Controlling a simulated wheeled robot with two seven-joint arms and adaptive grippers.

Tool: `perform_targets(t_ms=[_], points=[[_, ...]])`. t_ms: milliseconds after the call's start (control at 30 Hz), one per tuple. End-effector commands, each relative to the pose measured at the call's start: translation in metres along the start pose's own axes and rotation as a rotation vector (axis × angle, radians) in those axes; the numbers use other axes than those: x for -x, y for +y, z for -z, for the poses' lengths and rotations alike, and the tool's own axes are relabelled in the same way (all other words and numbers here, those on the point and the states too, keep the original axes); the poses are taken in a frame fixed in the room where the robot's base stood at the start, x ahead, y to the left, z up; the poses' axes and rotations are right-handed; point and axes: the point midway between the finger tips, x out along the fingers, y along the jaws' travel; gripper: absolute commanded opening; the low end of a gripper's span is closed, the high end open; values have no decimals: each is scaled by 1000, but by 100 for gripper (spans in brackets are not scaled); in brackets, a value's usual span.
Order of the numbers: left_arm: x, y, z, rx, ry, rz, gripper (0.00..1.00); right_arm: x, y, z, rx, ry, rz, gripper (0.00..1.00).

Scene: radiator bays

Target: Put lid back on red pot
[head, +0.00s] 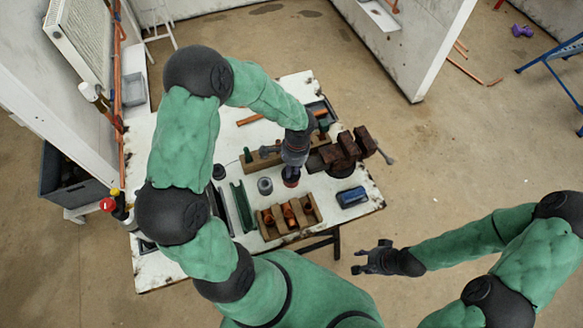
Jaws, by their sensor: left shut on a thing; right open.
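The red pot (291,183) stands on the white workbench, mostly covered from above by my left gripper (292,168). My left gripper points down right over the pot and is shut on a small dark piece, which seems to be the lid; its shape is mostly hidden. I cannot tell whether this piece touches the pot's rim. My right gripper (361,258) is open and empty, out over the floor to the right of the bench.
A grey tin (265,186) stands just left of the red pot. A wooden box with copper fittings (289,216) lies in front, a blue box (351,197) to the right. A rusty vise (349,150) and a wooden rack (262,160) stand behind.

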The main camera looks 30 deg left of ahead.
Motion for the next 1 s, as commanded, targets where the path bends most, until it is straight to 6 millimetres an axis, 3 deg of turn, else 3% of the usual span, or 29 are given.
perform_targets(t_ms=[267,300,367,600,633,700,733,1000], points=[[0,0,0,0,0,0,4,0,0,0,0,0,0,44],[0,0,0,0,0,0,30,0,0,0,0,0,0,44],[0,0,0,0,0,0,47,0,0,0,0,0,0,44],[0,0,0,0,0,0,49,0,0,0,0,0,0,44],[0,0,0,0,0,0,52,0,0,0,0,0,0,44],[0,0,0,0,0,0,70,0,0,0,0,0,0,44],[0,0,0,0,0,0,72,0,0,0,0,0,0,44],[0,0,0,0,0,0,72,0,0,0,0,0,0,44]])
